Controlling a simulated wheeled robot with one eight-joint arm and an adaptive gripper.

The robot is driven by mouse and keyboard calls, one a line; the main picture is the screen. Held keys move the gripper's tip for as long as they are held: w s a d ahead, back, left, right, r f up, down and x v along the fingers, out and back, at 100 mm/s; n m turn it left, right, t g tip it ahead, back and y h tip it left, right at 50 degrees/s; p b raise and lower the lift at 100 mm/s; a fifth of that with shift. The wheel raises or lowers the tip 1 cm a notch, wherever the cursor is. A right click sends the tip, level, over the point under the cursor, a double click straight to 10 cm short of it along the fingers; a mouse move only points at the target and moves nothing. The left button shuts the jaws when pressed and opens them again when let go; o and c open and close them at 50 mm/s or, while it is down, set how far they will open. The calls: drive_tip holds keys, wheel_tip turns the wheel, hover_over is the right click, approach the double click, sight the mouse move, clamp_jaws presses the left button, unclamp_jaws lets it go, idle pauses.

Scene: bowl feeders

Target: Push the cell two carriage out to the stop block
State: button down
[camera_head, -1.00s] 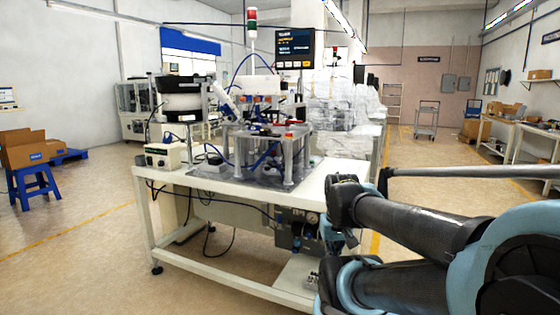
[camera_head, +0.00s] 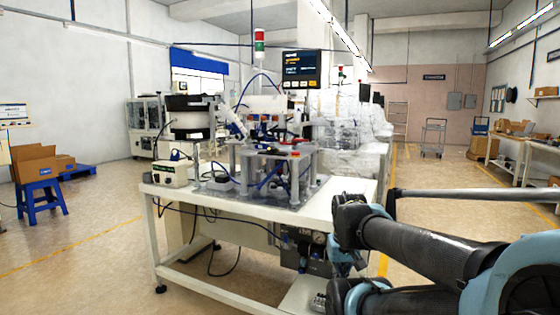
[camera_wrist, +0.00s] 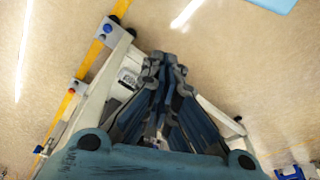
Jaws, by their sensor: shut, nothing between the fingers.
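My gripper (camera_wrist: 166,62) shows in the wrist view with its dark fingers together and nothing between them. In the head view my arm reaches in from the right, and the gripper cannot be made out there. A machine cell (camera_head: 270,160) with posts, a top plate and blue hoses stands on a white bench (camera_head: 235,203), left of my arm. I cannot tell which part is the cell two carriage or the stop block; they are too small or hidden. My gripper appears apart from the cell's fixtures.
A bowl feeder (camera_head: 188,118) and a control box (camera_head: 171,173) stand on the bench's left side. A monitor (camera_head: 301,66) rises behind the cell. Wrapped goods (camera_head: 345,120) stand farther back. A blue stool (camera_head: 41,201) with a carton is at the left. Floor ahead of the bench is clear.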

drive_tip(key=c, duration=2.1)
unclamp_jaws()
drive_tip(key=shift+c, duration=0.2)
drive_tip(key=shift+o, duration=1.1)
drive_tip(key=shift+s+a+r, duration=0.1)
drive_tip(key=shift+a+r, duration=0.25)
drive_tip(key=shift+r, duration=0.5)
drive_tip(key=w+a+r+m+t+y, duration=0.2)
drive_tip(key=w+a+r+y, duration=0.15)
drive_tip(key=w+r, duration=0.95)
drive_tip(key=w+a+r+m+t+y, duration=0.2)
drive_tip(key=w+a+r+y, duration=0.15)
drive_tip(key=w+r, duration=0.9)
drive_tip(key=m+t+y, duration=0.5)
drive_tip(key=m+t, duration=0.1)
drive_tip(key=t, duration=0.1)
approach(306, 114)
drive_tip(key=x, duration=1.1)
drive_tip(key=shift+w+d+f, duration=0.1)
drive_tip(key=shift+w+d, duration=0.1)
drive_tip(key=shift+w, duration=0.05)
